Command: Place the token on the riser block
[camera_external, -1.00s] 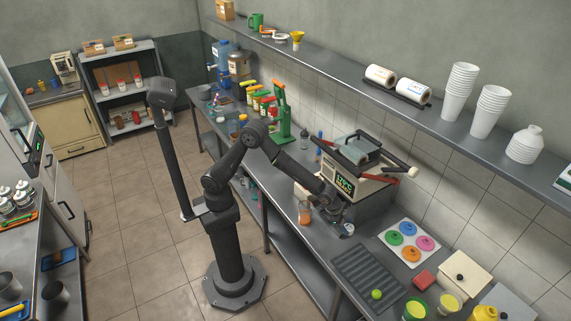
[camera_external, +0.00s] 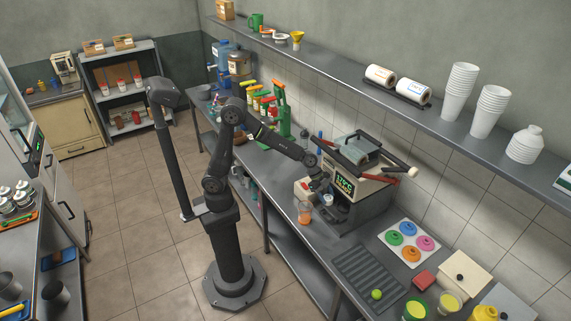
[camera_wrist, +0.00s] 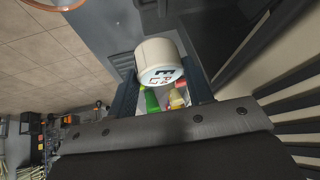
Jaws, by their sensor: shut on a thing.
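My gripper (camera_external: 324,191) is in front of the press, above the counter. In the wrist view, a white round piece with dark letters on its face (camera_wrist: 162,62), which looks like the token, sits between the two fingers of my gripper (camera_wrist: 163,92), and they are shut on it. In the outside view the token (camera_external: 328,199) shows as a small pale and blue spot under my gripper, held up off the counter.
The press (camera_external: 362,183) with red handles stands behind my gripper. A cup of orange liquid (camera_external: 304,212) stands close by at the counter's front edge. A white board with several coloured discs (camera_external: 410,237) and a ribbed dark mat (camera_external: 368,274) lie to the right.

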